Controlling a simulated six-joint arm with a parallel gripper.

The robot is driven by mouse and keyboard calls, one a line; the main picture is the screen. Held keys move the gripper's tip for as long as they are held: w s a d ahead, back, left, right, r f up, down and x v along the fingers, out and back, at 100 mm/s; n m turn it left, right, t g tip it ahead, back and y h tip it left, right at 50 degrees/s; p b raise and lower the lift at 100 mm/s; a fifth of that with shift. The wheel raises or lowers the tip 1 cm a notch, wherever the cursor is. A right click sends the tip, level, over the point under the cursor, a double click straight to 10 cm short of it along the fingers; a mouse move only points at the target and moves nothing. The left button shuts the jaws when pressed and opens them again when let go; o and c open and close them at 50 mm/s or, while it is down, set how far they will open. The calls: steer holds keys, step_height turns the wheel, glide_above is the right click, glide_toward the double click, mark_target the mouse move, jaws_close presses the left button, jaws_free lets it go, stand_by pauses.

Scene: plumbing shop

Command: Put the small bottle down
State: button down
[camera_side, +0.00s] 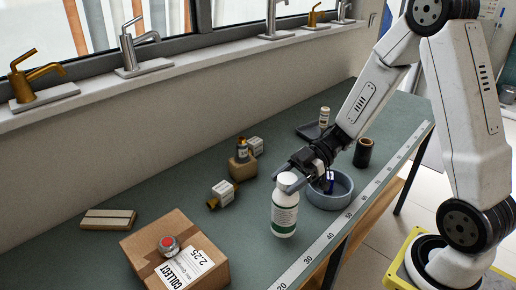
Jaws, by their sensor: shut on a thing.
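A white bottle (285,212) with a green-and-white label and a white cap is upright near the front edge of the bench. My gripper (288,181) reaches in from the right and is shut on the bottle at its cap and neck. One finger shows behind the cap and the other on its right. The bottle's base is over the green bench top (165,192); I cannot tell whether it touches or hangs just above.
A grey-blue bowl (342,199) with a blue item is right behind the bottle. A cardboard box (148,251) with a red-topped item is at front left. A dark cylinder (363,153) stands at right. A ruler strip (320,243) edges the bench.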

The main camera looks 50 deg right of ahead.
steer(key=shift+f, duration=1.6)
jaws_free()
steer(key=v, duration=1.2)
